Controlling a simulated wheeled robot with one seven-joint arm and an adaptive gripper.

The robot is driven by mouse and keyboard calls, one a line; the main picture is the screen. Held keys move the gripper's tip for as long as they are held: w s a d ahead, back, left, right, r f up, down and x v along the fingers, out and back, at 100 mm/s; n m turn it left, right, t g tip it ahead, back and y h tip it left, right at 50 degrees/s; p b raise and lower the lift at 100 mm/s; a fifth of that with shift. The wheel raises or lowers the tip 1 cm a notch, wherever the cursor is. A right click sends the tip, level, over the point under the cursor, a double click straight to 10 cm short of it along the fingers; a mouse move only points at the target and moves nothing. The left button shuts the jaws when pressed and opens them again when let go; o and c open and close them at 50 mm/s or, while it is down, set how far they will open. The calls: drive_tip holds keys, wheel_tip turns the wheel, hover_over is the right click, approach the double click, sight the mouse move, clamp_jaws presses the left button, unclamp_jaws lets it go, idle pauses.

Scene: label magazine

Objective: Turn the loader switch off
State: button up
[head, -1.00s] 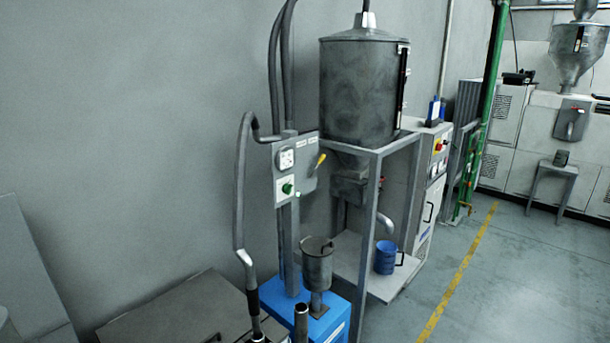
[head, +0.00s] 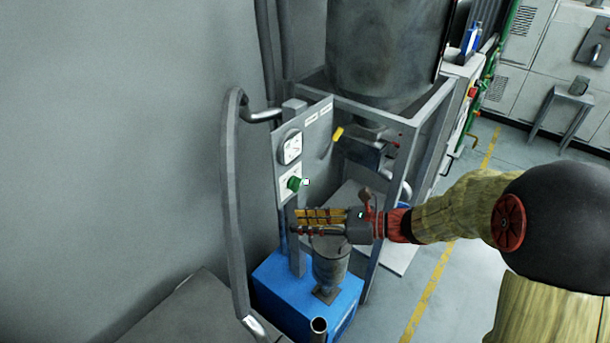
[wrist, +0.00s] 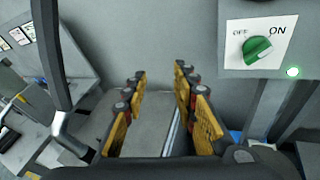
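The loader switch is a green knob (head: 294,183) on a white plate on the grey panel of the blue-based loader. The wrist view shows the knob (wrist: 258,50) at the upper right, between the printed words OFF on its left and ON on its right. It seems turned toward ON. A small lamp (wrist: 293,71) glows beside it. My gripper (head: 297,222) is below the knob in the head view, apart from it. In the wrist view my gripper (wrist: 160,74) is open and empty, its yellow-padded fingers spread to the left of the knob.
A grey hose (head: 230,190) rises left of the panel. A metal cup-like vessel (head: 331,262) on the blue base (head: 270,290) is just below my gripper. A yellow-tipped lever (head: 337,134) juts out right of the panel. A large hopper (head: 385,50) stands behind.

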sight(300, 185)
drive_tip(key=w+d+f+m+t+p, duration=0.3)
drive_tip(key=w+d+m+t, duration=0.35)
drive_tip(key=w+m, duration=0.45)
drive_tip(key=b+x, duration=0.1)
drive_tip(key=x, duration=0.7)
drive_tip(key=shift+w, duration=0.2)
drive_tip(key=shift+d+f+t, duration=0.1)
drive_tip(key=shift+f+t, duration=0.05)
drive_tip(key=shift+t, duration=0.1)
drive_tip(key=shift+c, duration=0.4)
clamp_jaws()
